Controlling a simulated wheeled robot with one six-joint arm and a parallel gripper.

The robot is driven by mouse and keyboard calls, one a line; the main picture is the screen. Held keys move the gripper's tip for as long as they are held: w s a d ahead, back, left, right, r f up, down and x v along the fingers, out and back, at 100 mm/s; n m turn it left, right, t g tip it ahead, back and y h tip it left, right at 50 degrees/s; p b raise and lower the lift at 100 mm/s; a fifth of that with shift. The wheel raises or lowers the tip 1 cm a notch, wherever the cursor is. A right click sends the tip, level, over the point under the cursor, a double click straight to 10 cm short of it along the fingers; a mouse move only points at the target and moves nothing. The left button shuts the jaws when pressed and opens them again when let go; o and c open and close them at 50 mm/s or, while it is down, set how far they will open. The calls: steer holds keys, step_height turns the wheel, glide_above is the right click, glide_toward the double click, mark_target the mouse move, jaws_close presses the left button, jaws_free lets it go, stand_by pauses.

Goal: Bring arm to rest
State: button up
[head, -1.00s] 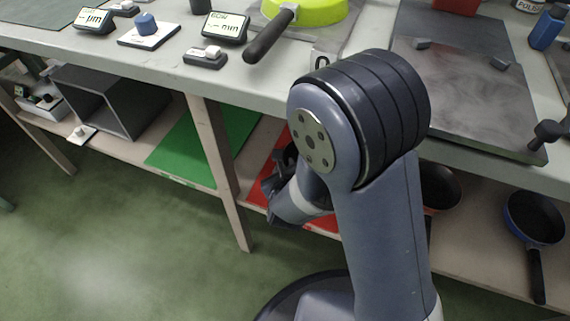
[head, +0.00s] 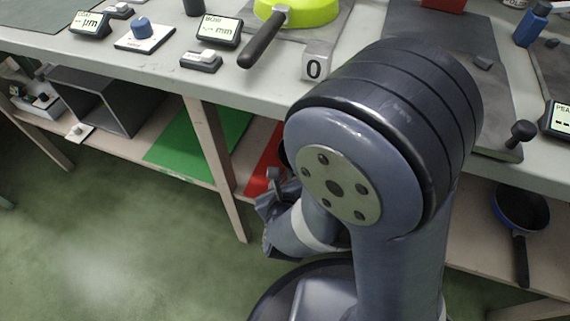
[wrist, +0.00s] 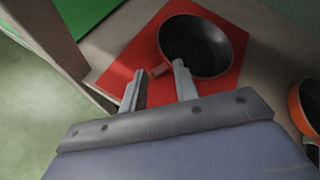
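My arm is folded in front of the table, its large elbow joint filling the middle right of the head view. My gripper (head: 268,192) hangs low beside the lower shelf, left of my forearm. In the wrist view my gripper (wrist: 160,82) has its two fingers apart, with nothing visibly held between them. Beyond the fingertips a dark pan (wrist: 197,45) lies on a red mat (wrist: 122,72) on the shelf. The pan's short visible handle part points toward the fingers; contact cannot be told. The red mat (head: 264,160) is partly hidden by my arm in the head view.
A green mat (head: 195,142) and a grey open box (head: 108,100) sit on the lower shelf. An orange pan (wrist: 309,103) and a blue pan (head: 521,207) are to the right. A lime pan (head: 305,12) is on the tabletop. Floor at left is clear.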

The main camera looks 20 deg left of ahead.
steer(key=b+x, duration=0.3)
steer(key=x, duration=0.9)
steer(key=shift+w+f, duration=0.15)
steer(key=shift+f, duration=0.1)
step_height(320, 180, up, 3)
steer(key=shift+f+p, duration=0.1)
steer(key=shift+p, duration=0.45)
steer(key=shift+r, duration=0.75)
